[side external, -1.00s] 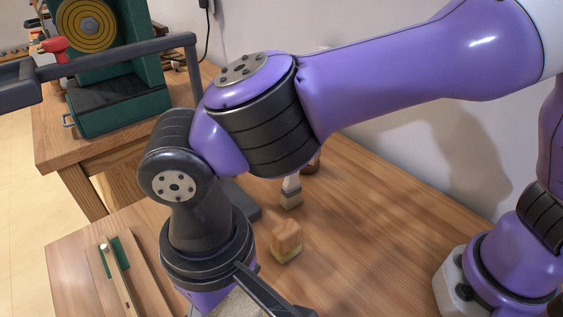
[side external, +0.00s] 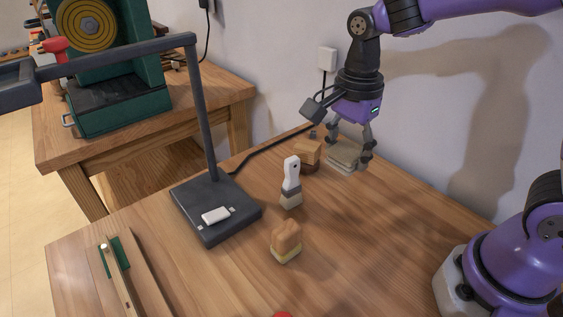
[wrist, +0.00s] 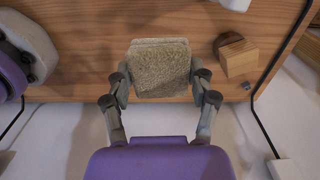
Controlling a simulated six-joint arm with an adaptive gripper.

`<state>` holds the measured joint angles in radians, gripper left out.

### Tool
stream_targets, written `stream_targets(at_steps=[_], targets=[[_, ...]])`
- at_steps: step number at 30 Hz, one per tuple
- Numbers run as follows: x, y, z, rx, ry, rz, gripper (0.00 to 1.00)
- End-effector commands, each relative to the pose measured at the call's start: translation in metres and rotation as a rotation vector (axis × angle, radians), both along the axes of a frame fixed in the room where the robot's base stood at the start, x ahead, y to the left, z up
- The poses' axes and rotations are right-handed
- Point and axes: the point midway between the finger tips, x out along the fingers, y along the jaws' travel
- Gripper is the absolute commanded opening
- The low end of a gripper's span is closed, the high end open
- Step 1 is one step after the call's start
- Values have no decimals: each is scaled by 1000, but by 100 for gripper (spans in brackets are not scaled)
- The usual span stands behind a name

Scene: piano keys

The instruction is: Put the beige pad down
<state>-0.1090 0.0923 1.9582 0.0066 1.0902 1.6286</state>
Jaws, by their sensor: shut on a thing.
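The beige pad (side external: 345,154) is a thick, fuzzy square at the back of the wooden table, near the wall. My gripper (side external: 347,148) points down over it with its fingers on either side of the pad. In the wrist view, the pad (wrist: 160,68) lies between the two fingertips of my gripper (wrist: 162,86), which touch its sides. The gripper is shut on it. The pad is at or just above the tabletop; I cannot tell whether it touches.
A wooden block with a dark part (side external: 307,153) stands just left of the pad. A white-handled brush (side external: 291,183), a wood-topped block (side external: 286,241) and a black stand (side external: 217,209) are farther left and forward. The table right of the pad is clear; the wall is close behind.

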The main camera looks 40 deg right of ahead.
Motion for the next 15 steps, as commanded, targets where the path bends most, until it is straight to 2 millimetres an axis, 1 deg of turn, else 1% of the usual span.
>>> stream_targets(at_steps=[2, 5, 12, 15], targets=[[0, -12, -4, 0, 3, -43, 30], [3, -30, -14, 0, 5, -58, 30], [19, -89, -51, 1, 5, -55, 30], [23, -106, -62, 1, 3, -51, 30]])
